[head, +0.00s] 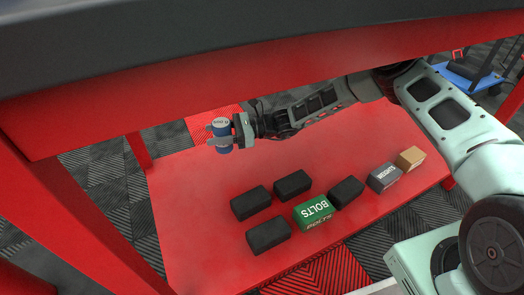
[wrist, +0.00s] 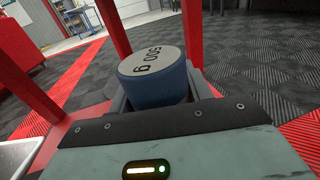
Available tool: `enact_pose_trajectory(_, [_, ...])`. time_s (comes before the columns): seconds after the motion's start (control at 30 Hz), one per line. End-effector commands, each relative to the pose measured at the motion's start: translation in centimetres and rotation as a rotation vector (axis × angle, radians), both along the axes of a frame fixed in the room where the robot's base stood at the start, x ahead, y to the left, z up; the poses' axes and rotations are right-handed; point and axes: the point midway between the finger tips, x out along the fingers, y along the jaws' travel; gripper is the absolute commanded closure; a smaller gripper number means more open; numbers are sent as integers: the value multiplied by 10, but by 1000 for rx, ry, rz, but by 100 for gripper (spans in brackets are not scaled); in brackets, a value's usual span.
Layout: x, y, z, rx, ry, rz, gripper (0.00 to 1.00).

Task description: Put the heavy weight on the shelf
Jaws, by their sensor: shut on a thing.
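My gripper (head: 232,132) is shut on a blue cylindrical weight (head: 223,144) with a grey top. In the wrist view the weight (wrist: 153,80) reads "500 g" on its top and sits between the fingers. My gripper holds it above the far left part of a red lower shelf (head: 185,210), under a red-edged upper top (head: 300,75). The weight looks roughly upright. In the head view it appears clear of the shelf surface, but the exact gap cannot be told.
On the shelf lie several black boxes (head: 268,234), a green "BOLTS" box (head: 313,211), a grey box (head: 384,177) and a tan box (head: 410,158). The shelf's left part is bare. Red legs (head: 138,150) stand at its corners. A blue cart (head: 470,75) is at the far right.

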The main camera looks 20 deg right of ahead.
Motion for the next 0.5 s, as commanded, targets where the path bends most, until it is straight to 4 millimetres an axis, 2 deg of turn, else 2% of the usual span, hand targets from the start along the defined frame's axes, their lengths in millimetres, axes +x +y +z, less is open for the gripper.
enact_pose_trajectory(0.17, [0,0,-17,2,1,0,90])
enact_pose_trajectory(0.4, [0,0,-59,2,-1,0,90])
enact_pose_trajectory(0.5, [0,0,-66,3,-1,0,90])
